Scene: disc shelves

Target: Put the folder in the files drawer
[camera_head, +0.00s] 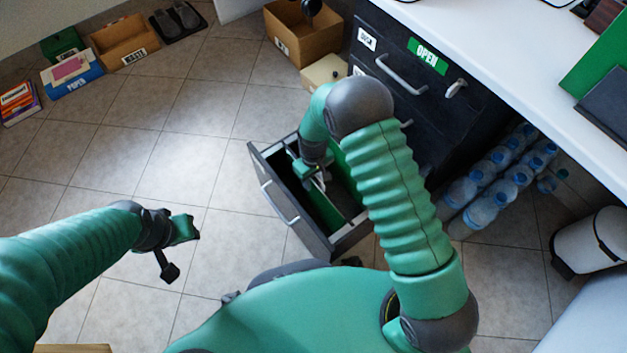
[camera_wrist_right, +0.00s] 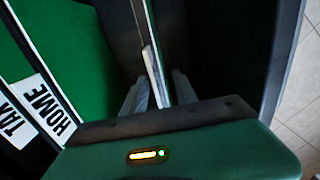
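The bottom drawer (camera_head: 283,207) of the black cabinet is pulled out. Green folders stand inside it, one of them (camera_head: 325,208) near its front. In the right wrist view two green folders (camera_wrist_right: 75,60) carry white labels reading HOME and TAX. Another folder (camera_wrist_right: 155,75) stands nearly edge-on, with a white tab between the fingers. My right gripper (camera_head: 318,180) is down in the drawer. Its fingers (camera_wrist_right: 158,95) stand apart on both sides of that folder, with a narrow dark gap at the right. My left gripper (camera_head: 180,250) is open and empty above the floor.
The black cabinet (camera_head: 440,95) has an OPEN sign on its upper drawer. Water bottles (camera_head: 485,195) stand beside it under the white desk (camera_head: 500,45). A cardboard box (camera_head: 300,35) and a waste tray (camera_head: 125,40) stand at the back. The tiled floor at left is free.

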